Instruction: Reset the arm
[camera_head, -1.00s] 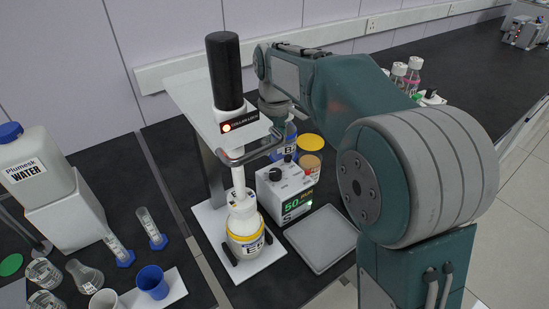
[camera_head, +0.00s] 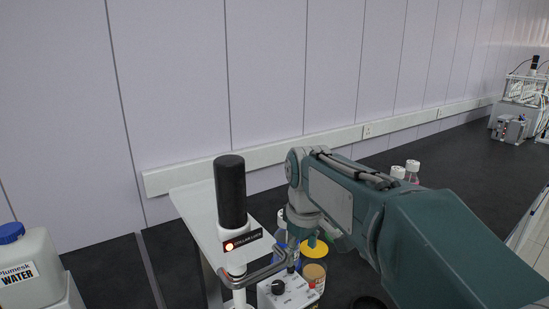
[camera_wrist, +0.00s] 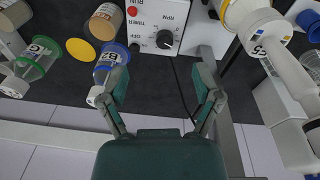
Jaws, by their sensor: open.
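My arm reaches from the lower right of the head view toward the mixer stand. Its gripper end is down among the jars there, with the fingers hard to make out. In the wrist view my gripper (camera_wrist: 162,78) is open, with its two fingers wide apart. Nothing is held between them; black bench and a thin cable show in the gap. The left finger is close to a blue-ringed bottle (camera_wrist: 112,62); I cannot tell if they touch. The white control box (camera_wrist: 160,28) with a dial is beyond the fingertips, and it also shows in the head view (camera_head: 283,292).
The mixer stand (camera_head: 200,213) with its black motor (camera_head: 231,190) and lit lamp stands left of my arm. A water canister (camera_head: 28,268) is far left. Jars crowd my gripper, including a tan one (camera_wrist: 104,22). Bench at right (camera_head: 470,160) is largely clear.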

